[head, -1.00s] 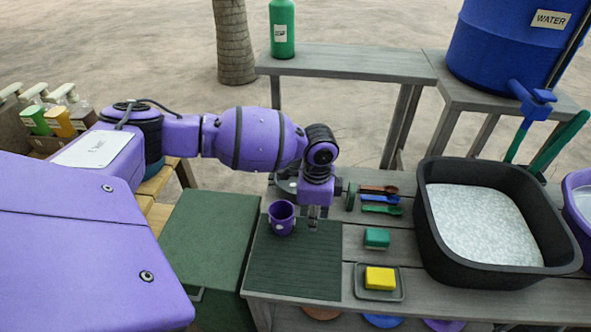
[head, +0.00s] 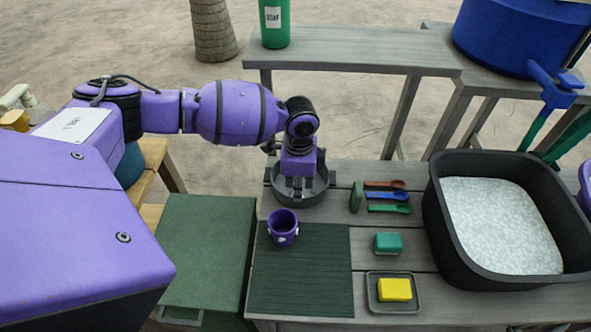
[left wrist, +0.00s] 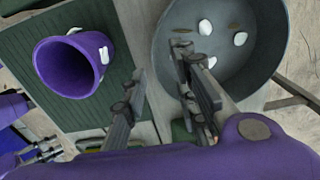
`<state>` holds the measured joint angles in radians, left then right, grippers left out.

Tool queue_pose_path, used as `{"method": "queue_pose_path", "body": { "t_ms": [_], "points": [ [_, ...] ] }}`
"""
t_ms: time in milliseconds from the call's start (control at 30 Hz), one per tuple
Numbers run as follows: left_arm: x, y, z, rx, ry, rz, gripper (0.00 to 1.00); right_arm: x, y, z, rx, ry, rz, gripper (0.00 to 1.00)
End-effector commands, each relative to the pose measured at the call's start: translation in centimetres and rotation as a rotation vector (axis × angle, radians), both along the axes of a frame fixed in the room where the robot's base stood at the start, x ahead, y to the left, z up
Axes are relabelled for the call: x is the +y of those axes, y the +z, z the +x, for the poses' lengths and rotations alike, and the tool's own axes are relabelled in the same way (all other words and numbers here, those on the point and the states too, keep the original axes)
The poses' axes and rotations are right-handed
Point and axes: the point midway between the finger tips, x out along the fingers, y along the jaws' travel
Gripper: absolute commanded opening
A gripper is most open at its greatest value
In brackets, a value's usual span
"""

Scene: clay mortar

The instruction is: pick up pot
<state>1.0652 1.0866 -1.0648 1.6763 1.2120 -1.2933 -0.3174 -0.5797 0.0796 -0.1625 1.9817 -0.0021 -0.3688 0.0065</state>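A round dark grey pot (head: 320,190) sits on the table behind the green ribbed mat. In the left wrist view the pot (left wrist: 262,40) is seen from above, with several white pebble-like pieces inside. My left gripper (head: 298,196) points down over the pot and hides part of it. In the left wrist view its fingers (left wrist: 160,72) are apart with nothing held. One finger overlaps the pot's interior, and the other is outside its near edge. I cannot tell whether either touches the rim. My right gripper is not in view.
A purple cup (head: 283,228) stands on the mat (head: 300,280), close in front of the pot. Spoons (head: 388,196), a green block (head: 388,243) and a yellow block on a tray (head: 394,289) lie to the right. A black tub (head: 435,215) stands farther right.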

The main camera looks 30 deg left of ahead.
Motion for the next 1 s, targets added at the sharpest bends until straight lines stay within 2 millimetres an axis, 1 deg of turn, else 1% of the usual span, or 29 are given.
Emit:
{"method": "queue_pose_path", "body": {
  "t_ms": [33,167,300,400,667,867,900,1000],
  "points": [
    [0.0,-0.6,0.0,0.001,0.0,0.0,0.27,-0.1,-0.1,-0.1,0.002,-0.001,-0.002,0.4],
    [0.0,-2.2,-0.1,0.0,0.0,0.002,0.27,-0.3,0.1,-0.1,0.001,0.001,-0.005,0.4],
    [-0.1,-4.4,-0.3,-0.001,0.002,0.0,0.27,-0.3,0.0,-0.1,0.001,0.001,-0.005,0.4],
    [-0.1,-5.4,-0.3,0.0,0.002,0.001,0.27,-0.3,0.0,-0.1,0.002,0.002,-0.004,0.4],
    [-0.1,-5.6,-0.2,-0.002,0.001,0.0,0.27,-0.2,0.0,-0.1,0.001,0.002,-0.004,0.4],
    [-0.1,-5.6,-0.2,-0.002,0.001,0.001,0.02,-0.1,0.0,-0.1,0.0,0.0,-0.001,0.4],
    [-0.1,-5.6,-0.2,-0.002,0.002,0.001,0.0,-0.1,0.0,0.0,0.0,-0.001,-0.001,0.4],
    [-0.1,-5.6,-0.2,-0.002,0.002,0.001,0.0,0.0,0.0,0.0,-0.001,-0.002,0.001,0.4]
  ]
}}
